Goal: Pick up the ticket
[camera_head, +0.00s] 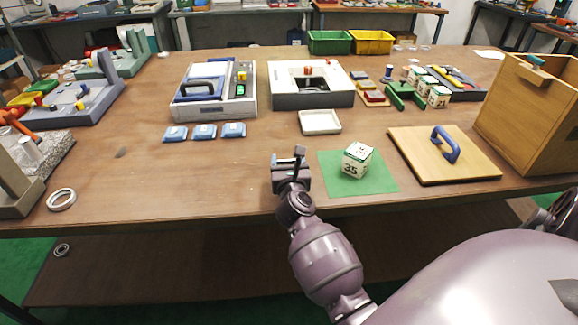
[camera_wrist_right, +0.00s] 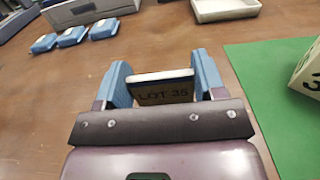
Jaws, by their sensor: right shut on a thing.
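The ticket (camera_wrist_right: 165,88) is a small card with a pale top edge and the print "LOT 35" on its tan face. My right gripper (camera_head: 290,165) is shut on it, and in the right wrist view its blue fingers (camera_wrist_right: 165,82) stand on either side of the card. In the head view the gripper is over the front part of the table, just left of the green mat (camera_head: 385,184). A white cube (camera_head: 357,160) marked 35 sits on that mat. My left gripper is not in view.
A wooden board with a blue handle (camera_head: 483,168) and a wooden box (camera_head: 520,120) stand at the right. A white tray (camera_head: 320,122) and several blue pieces (camera_head: 204,132) lie behind the gripper.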

